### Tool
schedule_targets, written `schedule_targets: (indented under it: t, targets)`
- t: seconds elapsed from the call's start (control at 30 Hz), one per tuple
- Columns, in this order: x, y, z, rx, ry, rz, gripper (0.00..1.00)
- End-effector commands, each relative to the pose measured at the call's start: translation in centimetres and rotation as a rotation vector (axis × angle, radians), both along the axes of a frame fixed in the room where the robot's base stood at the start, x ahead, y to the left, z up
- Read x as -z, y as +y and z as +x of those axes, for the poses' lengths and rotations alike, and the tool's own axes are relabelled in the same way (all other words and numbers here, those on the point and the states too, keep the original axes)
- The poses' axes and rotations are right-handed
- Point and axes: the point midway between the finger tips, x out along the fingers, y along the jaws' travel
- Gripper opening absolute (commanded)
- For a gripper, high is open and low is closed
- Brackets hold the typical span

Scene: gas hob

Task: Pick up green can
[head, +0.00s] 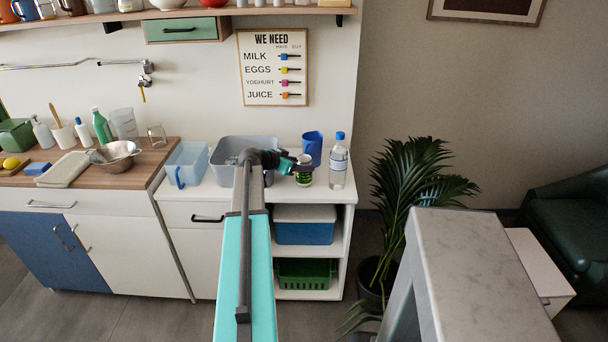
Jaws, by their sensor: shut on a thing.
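The green can (304,178) has a green label and a pale top. It stands or is held upright at the white counter's right part, in the head view. My gripper (303,168) reaches it from the left and is shut on it around its upper part. I cannot tell whether the can's base touches the counter. The arm hides part of the grey basin behind it.
A blue cup (312,147) stands just behind the can, and a clear bottle with a blue cap (338,165) stands close at its right. A grey basin (228,148) and a light-blue pitcher (187,161) stand left. A plant (415,185) is beyond the counter's right edge.

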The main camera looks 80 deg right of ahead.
Motion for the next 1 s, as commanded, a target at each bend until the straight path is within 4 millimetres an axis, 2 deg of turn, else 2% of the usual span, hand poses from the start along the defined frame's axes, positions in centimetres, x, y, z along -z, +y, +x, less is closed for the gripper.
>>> schedule_targets:
  t: [0.43,0.8,1.0]
  targets:
    - [-0.7,0.0,-0.1,0.001,0.000,-0.001,0.17]
    - [-3.6,-0.1,-0.1,0.001,0.000,-0.003,0.17]
    - [-3.6,2.2,0.2,-0.001,0.001,-0.002,0.17]
